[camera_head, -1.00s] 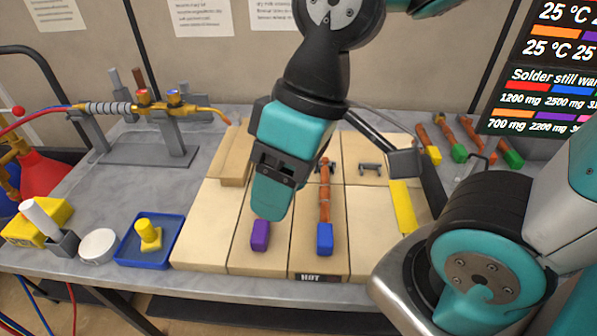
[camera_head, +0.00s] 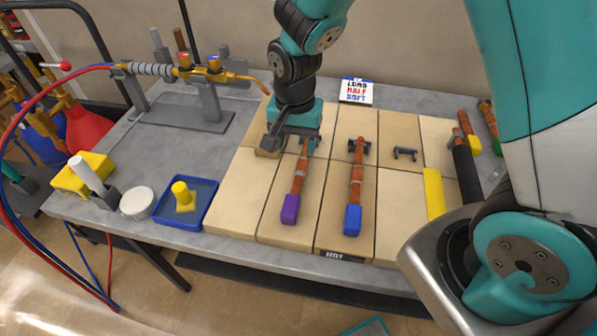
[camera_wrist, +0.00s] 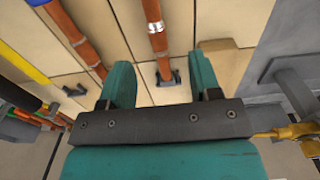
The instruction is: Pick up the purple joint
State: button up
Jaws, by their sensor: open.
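The purple joint (camera_head: 289,208) is a copper pipe with a purple end block, lying on the beige tiles at centre, its purple end toward the front edge. My gripper (camera_head: 290,145) is open and empty at the pipe's back end, pointing down. In the wrist view a copper pipe (camera_wrist: 156,32), apparently this joint's, runs between and ahead of the two teal fingers (camera_wrist: 160,70), ending at a small dark fork stand (camera_wrist: 167,77). The fingers do not visibly touch it. The purple block is outside the wrist view.
A similar pipe with a blue end (camera_head: 353,218) lies parallel just right, on its own stand. A torch rig (camera_head: 205,95) with a brass nozzle stands back left. A blue tray (camera_head: 208,201) with a yellow piece is at left. A yellow bar (camera_head: 434,193) lies at right.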

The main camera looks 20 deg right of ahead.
send_over(299, 172)
jog(key=f, duration=0.4)
jog(key=shift+w+a+f+p, duration=0.15)
jog(key=shift+a+f+p, duration=0.05)
jog(key=shift+a+p, duration=0.2)
jog(key=shift+d+f+p, duration=0.2)
jog(key=shift+f+p, duration=0.4)
jog(key=shift+f, duration=0.75)
jog(key=shift+d+f+p, duration=0.2)
jog(key=shift+f+p, duration=0.35)
jog(key=shift+f, duration=0.75)
jog(key=shift+c, duration=0.4)
grip_shut()
